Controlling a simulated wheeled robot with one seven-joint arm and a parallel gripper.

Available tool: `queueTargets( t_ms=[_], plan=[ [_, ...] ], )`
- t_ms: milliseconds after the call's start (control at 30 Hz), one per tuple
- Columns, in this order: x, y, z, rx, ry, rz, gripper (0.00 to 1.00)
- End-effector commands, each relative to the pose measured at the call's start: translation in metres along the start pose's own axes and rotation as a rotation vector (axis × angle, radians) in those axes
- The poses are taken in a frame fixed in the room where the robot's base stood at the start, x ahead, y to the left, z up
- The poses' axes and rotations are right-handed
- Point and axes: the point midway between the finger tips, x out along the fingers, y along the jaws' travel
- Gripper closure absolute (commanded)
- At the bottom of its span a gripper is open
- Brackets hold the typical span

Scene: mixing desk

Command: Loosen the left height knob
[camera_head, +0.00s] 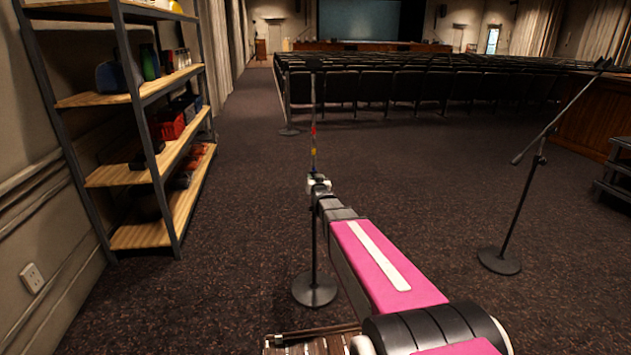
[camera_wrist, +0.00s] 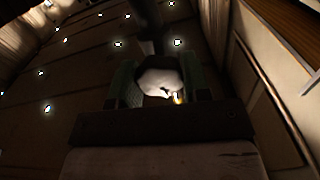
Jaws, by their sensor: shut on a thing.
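The near mic stand (camera_head: 313,252) stands upright at the centre of the head view, with a round dark base on the carpet. Its upper pole carries red and yellow bands. My gripper (camera_head: 319,184) is at the stand's mid-height, where the height knob sits. The knob is hidden by my gripper in the head view. In the wrist view my gripper (camera_wrist: 159,82) has its two green-edged fingers on either side of a pale rounded knob (camera_wrist: 160,79) and is shut on it. The dark pole shows just beyond the knob. Whether the knob has turned cannot be told.
A second mic stand (camera_head: 501,261) with a boom stands at right. A shelf (camera_head: 142,236) with boxes and bottles lines the left wall. Rows of dark chairs (camera_head: 400,86) fill the back. Carpet between is clear.

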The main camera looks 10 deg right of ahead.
Motion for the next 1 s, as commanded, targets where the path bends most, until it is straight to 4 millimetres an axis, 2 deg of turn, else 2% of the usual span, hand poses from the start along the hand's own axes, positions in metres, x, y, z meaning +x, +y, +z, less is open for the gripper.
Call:
queueTargets(
  t_ms=[1000],
  plan=[
    [-0.0001, -0.0009, 0.0004, -0.934, 0.0, 0.0, 0.8]
  ],
)
